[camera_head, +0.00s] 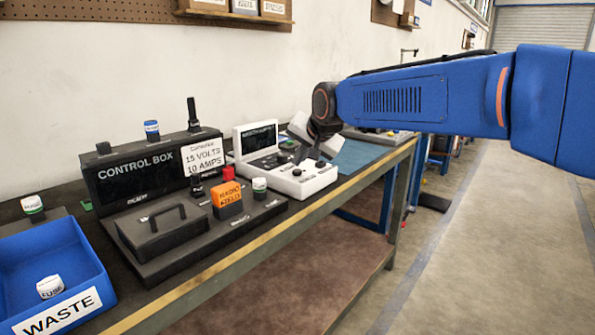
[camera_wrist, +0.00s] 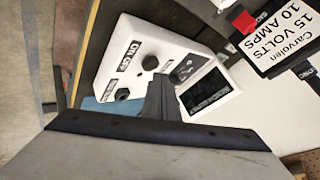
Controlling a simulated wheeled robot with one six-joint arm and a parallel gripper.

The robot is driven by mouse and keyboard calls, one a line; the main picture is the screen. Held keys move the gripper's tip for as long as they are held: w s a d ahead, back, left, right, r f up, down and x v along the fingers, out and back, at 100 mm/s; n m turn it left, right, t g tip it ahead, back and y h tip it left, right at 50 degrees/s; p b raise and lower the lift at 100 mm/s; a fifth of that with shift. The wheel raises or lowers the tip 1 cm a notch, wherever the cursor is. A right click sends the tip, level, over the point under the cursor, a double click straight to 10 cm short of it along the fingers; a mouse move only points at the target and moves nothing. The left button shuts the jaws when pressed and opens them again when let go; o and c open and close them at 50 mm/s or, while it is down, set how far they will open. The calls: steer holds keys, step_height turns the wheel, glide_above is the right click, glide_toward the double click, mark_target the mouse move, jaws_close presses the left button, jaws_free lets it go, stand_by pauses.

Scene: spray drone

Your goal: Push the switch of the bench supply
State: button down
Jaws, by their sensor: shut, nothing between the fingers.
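The bench supply, a white box (camera_head: 308,184) with a raised dark display, stands on the bench right of the control box. It also shows in the wrist view (camera_wrist: 120,40), turned sideways, with its dark screen (camera_wrist: 210,95). Two round black controls, one upper (camera_wrist: 149,62) and one lower (camera_wrist: 122,94), sit beside a label that seems to read ON OFF (camera_wrist: 133,60). I cannot tell which part is the switch. My gripper (camera_head: 303,153) is above the supply, pointing down. Its shut dark fingers (camera_wrist: 160,92) hide part of the panel; contact cannot be told.
The black control box (camera_head: 130,178) with a 15 volts, 10 amps card (camera_head: 203,156) stands left of the supply. An orange block (camera_head: 227,200) and a red part (camera_head: 229,173) are close by. A blue waste bin (camera_head: 80,255) is at far left. The floor at right is clear.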

mark_target(299, 172)
steer(key=shift+f, duration=0.1)
steer(key=shift+f, duration=0.45)
stand_by(0.4)
steer(key=shift+r, duration=0.6)
steer(key=shift+r, duration=0.1)
steer(key=shift+r, duration=2.95)
